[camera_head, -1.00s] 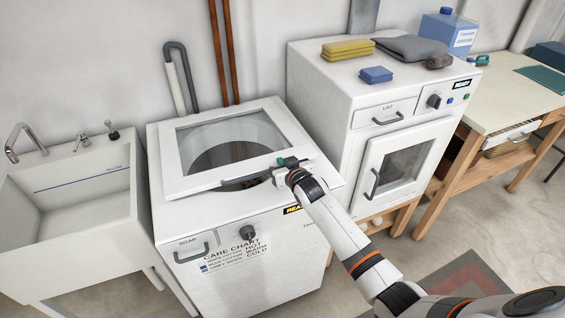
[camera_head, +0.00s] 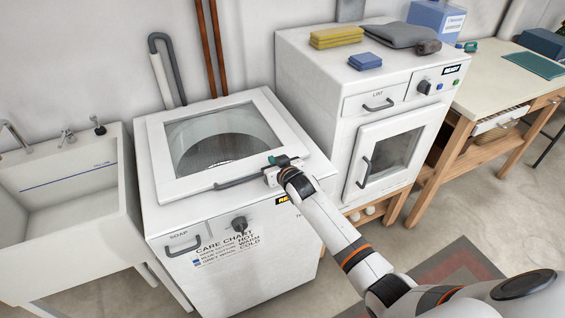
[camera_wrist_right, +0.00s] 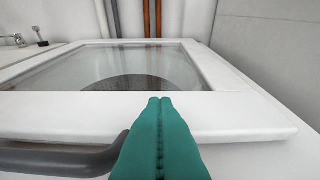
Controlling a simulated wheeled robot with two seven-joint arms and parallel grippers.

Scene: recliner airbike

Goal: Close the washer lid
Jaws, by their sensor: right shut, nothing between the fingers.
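The washer (camera_head: 215,240) is a white top-loader standing between the sink and the dryer. Its lid (camera_head: 160,155), a white frame around a glass pane, lies down flat or nearly flat over the top. A grey bar handle (camera_head: 238,182) is on the lid's front edge; it also shows in the wrist view (camera_wrist_right: 60,160). My right gripper (camera_head: 273,160), with green fingers pressed together and empty, is at the lid's front edge, right of the handle. In the wrist view the fingertips (camera_wrist_right: 160,100) overlap the front rim. I cannot tell whether they touch it or whether a small gap remains underneath.
A white sink (camera_head: 65,185) stands at the left. At the right is a white dryer (camera_head: 375,140) with folded cloths on top, then a wooden table (camera_head: 490,85). Pipes (camera_head: 209,50) run up the wall behind the washer. Floor is open at the front right.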

